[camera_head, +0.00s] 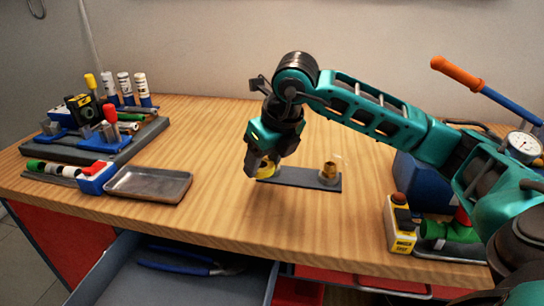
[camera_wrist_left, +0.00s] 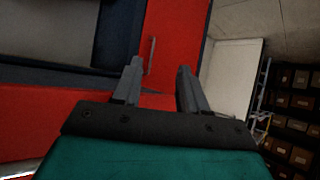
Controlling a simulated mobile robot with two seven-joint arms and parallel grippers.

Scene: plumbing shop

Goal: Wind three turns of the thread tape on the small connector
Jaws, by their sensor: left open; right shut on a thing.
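A brass connector (camera_head: 329,171) stands upright near the right end of a dark flat plate (camera_head: 295,177) on the bench in the head view. A faint pale outline shows around its top. My right gripper (camera_head: 260,164) is low at the plate's left end, left of this connector and apart from it. It is shut on a yellow round thing (camera_head: 267,168), which looks like the thread tape roll and is mostly hidden by the fingers. My left gripper (camera_wrist_left: 156,87) is open and empty in the left wrist view, in front of the red cabinet; it is out of the head view.
An empty metal tray (camera_head: 148,197) and a tool rack (camera_head: 60,150) stand on the left. A yellow box (camera_head: 400,226), a green and red fitting and a gauge (camera_head: 523,146) are on the right. An open drawer (camera_head: 190,285) sticks out below the front edge.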

